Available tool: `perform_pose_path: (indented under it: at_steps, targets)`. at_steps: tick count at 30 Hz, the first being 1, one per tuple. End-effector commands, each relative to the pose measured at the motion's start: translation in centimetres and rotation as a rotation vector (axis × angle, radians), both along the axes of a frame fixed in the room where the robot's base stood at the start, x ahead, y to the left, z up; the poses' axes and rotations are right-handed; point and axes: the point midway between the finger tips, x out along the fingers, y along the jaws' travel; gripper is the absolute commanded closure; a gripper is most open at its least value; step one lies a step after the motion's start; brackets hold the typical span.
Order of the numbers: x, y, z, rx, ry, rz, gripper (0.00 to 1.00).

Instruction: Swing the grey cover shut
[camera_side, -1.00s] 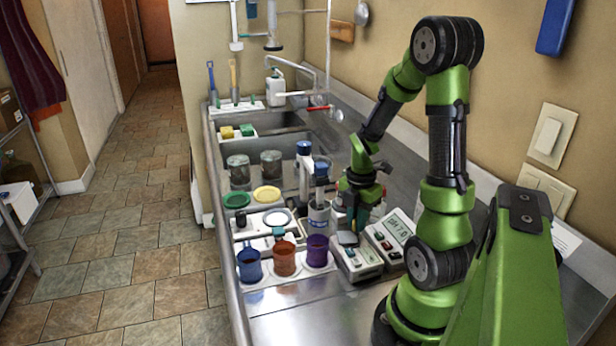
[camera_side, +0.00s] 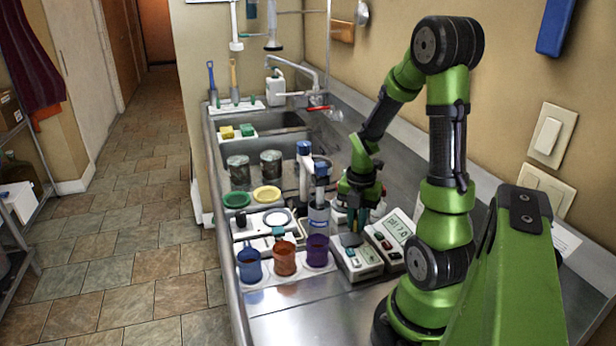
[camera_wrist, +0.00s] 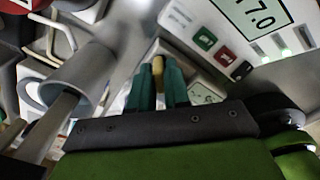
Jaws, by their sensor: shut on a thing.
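My gripper (camera_wrist: 158,88) shows two teal fingers in the wrist view, shut on a small yellow-tan piece (camera_wrist: 158,66). In the side view my gripper (camera_side: 351,239) points down at the back of the nearer small meter (camera_side: 358,260). That meter, with its small display (camera_wrist: 205,94), also shows just beyond the fingers in the wrist view. A pale grey panel (camera_wrist: 190,66) stands beside the fingertips and may be the grey cover. I cannot tell its angle, or whether the yellow-tan piece belongs to it.
A larger meter reading 7.0 (camera_side: 391,238) stands close on the right. A blue-capped cylinder (camera_side: 319,200) stands close on the left. The steel counter (camera_side: 310,318) is clear at the near end.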

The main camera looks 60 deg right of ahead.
Motion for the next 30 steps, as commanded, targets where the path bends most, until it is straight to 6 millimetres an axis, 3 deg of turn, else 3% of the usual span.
perform_pose_path:
  at_steps: [2,3,6,14,19,23,30]
  targets:
    - [0.0,0.0,0.1,-0.002,0.000,0.004,1.00]
    - [0.0,0.0,0.1,-0.002,0.000,0.004,0.78]
    - [0.0,0.0,0.1,-0.002,0.000,0.003,0.63]
    - [0.0,0.0,0.1,-0.001,0.000,0.002,0.63]
    - [0.1,-0.1,1.3,-0.005,-0.003,0.002,0.63]
    - [0.1,-0.1,3.8,-0.008,-0.006,0.003,0.63]
    - [0.1,-0.1,9.7,-0.008,-0.006,0.003,0.63]
